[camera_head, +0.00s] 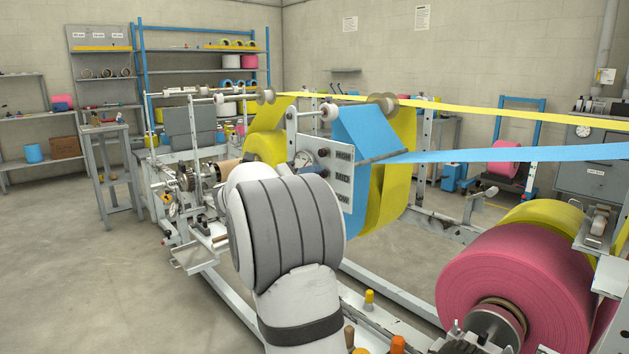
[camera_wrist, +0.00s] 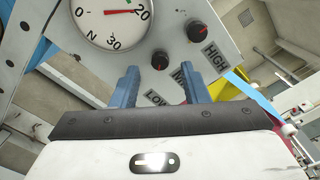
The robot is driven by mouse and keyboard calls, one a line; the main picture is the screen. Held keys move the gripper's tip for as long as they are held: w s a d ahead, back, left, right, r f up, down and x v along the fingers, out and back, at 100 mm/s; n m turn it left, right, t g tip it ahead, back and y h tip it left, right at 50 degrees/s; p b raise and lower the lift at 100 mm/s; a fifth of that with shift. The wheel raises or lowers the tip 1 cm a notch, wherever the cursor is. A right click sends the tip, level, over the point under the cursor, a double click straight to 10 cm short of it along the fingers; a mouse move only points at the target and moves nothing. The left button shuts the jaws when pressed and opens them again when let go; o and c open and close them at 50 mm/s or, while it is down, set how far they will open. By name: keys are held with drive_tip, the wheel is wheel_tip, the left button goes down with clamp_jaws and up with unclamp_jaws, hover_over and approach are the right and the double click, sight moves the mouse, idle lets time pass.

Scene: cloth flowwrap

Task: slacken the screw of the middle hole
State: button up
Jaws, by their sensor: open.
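A pale plate carries LOW, MID (camera_wrist: 181,75) and HIGH (camera_wrist: 214,55) labels. A dark knob-headed screw (camera_wrist: 160,60) with a red centre sits beside MID. A similar knob (camera_wrist: 197,31) sits beside HIGH. The spot beside LOW is behind my left finger. My gripper (camera_wrist: 160,73) is open, its two blue fingers pointing at the plate. In the wrist view the MID knob lies just beyond the fingertips, between them; I see nothing held.
A round dial (camera_wrist: 112,18) beside the knobs has its red needle near 20. Blue film (camera_head: 366,132) and yellow film (camera_head: 403,170) hang close behind the plate. A large pink roll (camera_head: 510,285) stands at the front right. Open floor lies to the left.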

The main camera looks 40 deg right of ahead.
drive_tip(key=d, duration=0.3)
drive_tip(key=shift+w, duration=0.1)
drive_tip(key=shift+c, duration=0.4)
drive_tip(key=shift+a, duration=0.15)
clamp_jaws()
